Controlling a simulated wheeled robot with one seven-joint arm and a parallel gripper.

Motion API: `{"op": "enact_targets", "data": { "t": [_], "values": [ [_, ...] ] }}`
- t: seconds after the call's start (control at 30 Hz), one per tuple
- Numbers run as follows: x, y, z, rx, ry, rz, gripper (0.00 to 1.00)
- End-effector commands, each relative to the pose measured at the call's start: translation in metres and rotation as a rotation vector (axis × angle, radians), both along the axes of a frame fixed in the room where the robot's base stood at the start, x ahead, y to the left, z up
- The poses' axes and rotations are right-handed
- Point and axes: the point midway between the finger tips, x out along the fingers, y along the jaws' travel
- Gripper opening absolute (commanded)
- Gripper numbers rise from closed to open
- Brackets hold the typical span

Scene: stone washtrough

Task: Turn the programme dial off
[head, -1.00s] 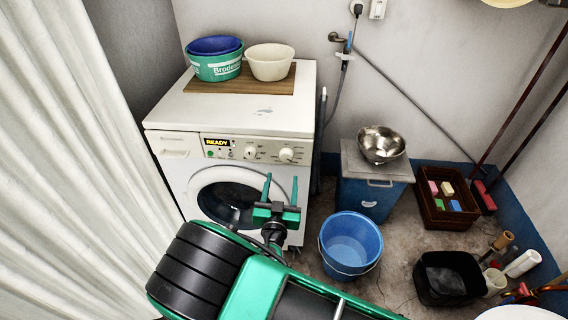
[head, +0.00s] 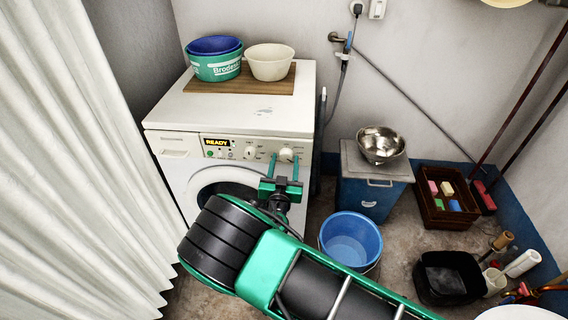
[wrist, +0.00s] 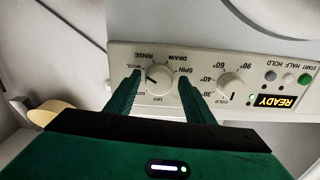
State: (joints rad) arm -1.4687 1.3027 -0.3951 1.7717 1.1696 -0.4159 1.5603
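The programme dial (wrist: 159,79) is a round white knob on the washing machine's panel (wrist: 205,68). Words such as RINSE, DRAIN, SPIN and OFF ring it, upside down in the wrist view. A dark mark on its left side seems to point near WOOL. In the head view it is the right-hand knob (head: 286,154). My gripper (head: 283,160) is open, with one green finger on each side of this dial. I cannot tell whether the fingers touch it. The temperature dial (wrist: 231,86) stands beside it, outside the fingers. The display (wrist: 273,101) reads READY.
Tubs (head: 215,62) and a cream bowl (head: 270,66) stand on a board on the washing machine (head: 190,112). A blue bucket (head: 349,238) stands on the floor at its right, near my arm. A white curtain (head: 60,160) hangs at the left.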

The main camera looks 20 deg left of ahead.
Motion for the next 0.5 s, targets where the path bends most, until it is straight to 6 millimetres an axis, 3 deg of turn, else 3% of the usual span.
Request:
{"op": "enact_targets", "data": {
  "t": [0.03, 0.13, 0.2, 0.5],
  "values": [
    [-0.0001, 0.0000, -0.0001, 0.000, 0.000, 0.000, 0.35],
    [-0.0002, 0.0001, -0.0002, 0.000, 0.000, 0.000, 0.12],
    [-0.0002, 0.0073, 0.0000, 0.003, 0.001, 0.001, 0.13],
    [-0.0011, 0.0016, 0.0001, -0.043, -0.011, 0.004, 0.13]
  ]
}}
